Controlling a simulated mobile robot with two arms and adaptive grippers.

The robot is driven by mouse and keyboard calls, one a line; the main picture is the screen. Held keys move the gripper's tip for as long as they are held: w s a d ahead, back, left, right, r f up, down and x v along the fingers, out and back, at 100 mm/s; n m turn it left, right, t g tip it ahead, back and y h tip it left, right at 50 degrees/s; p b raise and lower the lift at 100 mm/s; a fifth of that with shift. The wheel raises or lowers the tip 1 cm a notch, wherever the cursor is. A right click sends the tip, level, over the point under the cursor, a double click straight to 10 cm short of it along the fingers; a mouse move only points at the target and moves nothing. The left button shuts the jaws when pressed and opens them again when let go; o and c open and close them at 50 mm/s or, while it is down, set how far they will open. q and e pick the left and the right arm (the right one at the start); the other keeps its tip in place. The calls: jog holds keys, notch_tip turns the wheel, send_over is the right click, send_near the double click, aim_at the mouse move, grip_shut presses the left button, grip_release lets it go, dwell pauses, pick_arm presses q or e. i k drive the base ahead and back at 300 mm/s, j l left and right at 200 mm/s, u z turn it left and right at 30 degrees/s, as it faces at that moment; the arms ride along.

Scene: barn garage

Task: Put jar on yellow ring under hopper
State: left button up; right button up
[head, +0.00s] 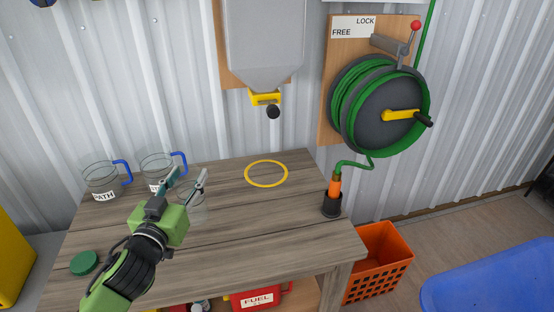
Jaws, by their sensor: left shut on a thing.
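A clear glass jar (195,209) is on the left-middle of the wooden table, partly hidden by my left gripper. My left gripper (188,180) is shut on the jar near its rim. Whether the jar touches the table is hard to tell. The yellow ring (266,174) lies flat and empty on the table, to the right of and behind the jar. The grey hopper (265,45) hangs on the wall above the ring, with a yellow outlet and a black knob at its bottom. My right gripper is out of view.
Two clear jugs with blue handles, a left one (101,180) and a right one (158,168), stand behind the gripper. A green lid (84,263) lies at left. A black holder (331,206) with an orange nozzle stands at the table's right edge. Table between jar and ring is clear.

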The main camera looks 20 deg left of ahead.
aim_at(265, 172)
jog(key=i+l, duration=0.15)
jog(key=i, duration=0.35)
jog(key=i+l, duration=0.15)
jog(key=i, duration=0.35)
